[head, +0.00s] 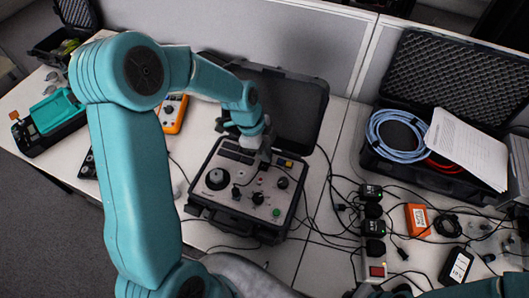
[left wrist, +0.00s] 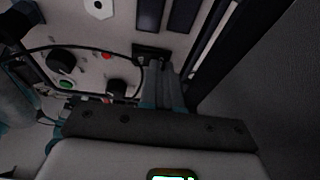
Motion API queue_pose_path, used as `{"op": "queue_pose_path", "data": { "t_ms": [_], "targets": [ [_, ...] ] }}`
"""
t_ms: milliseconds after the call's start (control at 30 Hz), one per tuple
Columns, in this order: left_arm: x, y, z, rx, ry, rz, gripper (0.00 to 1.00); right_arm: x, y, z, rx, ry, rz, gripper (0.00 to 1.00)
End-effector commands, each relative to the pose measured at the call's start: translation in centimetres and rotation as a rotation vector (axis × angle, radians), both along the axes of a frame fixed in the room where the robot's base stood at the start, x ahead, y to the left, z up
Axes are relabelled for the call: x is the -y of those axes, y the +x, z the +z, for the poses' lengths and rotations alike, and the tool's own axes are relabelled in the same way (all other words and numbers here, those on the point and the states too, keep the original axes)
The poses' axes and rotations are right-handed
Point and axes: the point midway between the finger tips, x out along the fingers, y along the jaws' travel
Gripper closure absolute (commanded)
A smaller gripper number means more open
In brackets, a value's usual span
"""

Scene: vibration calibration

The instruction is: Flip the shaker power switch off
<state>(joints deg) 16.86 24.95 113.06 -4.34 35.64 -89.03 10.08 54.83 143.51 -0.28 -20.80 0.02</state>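The shaker unit (head: 229,206) is a grey control panel set in an open black case on the table, with black knobs and a green button (head: 276,212). My left gripper (head: 265,156) is over the panel's back right part, pointing down. In the left wrist view its narrow fingers (left wrist: 163,88) look closed together, close to a small black fitting (left wrist: 150,53) on the panel. I cannot tell whether they touch it. Knobs (left wrist: 61,61) and a red button show beside it. The power switch cannot be made out clearly. My right gripper is out of view.
The case's raised lid (head: 290,105) stands behind the panel. A power strip (head: 372,245) with black plugs and loose cables lies to the right. An orange box (head: 417,220) and an open case with blue cable (head: 395,135) are further right. An orange meter (head: 172,113) stands left.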

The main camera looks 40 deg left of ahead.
Motion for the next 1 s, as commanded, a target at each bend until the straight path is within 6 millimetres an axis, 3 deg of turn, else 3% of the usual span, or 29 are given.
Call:
{"op": "queue_pose_path", "data": {
  "t_ms": [433, 767, 1000],
  "targets": [
    [0.5, -1.8, -0.2, -0.011, -0.002, -0.004, 1.00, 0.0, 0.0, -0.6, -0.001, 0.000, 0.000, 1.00],
    [0.5, -1.8, 0.0, -0.009, -0.001, -0.004, 1.00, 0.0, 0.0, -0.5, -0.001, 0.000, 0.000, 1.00],
    [1.1, -1.4, 2.1, -0.004, 0.000, -0.004, 1.00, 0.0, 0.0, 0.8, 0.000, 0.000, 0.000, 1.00]
  ]
}}
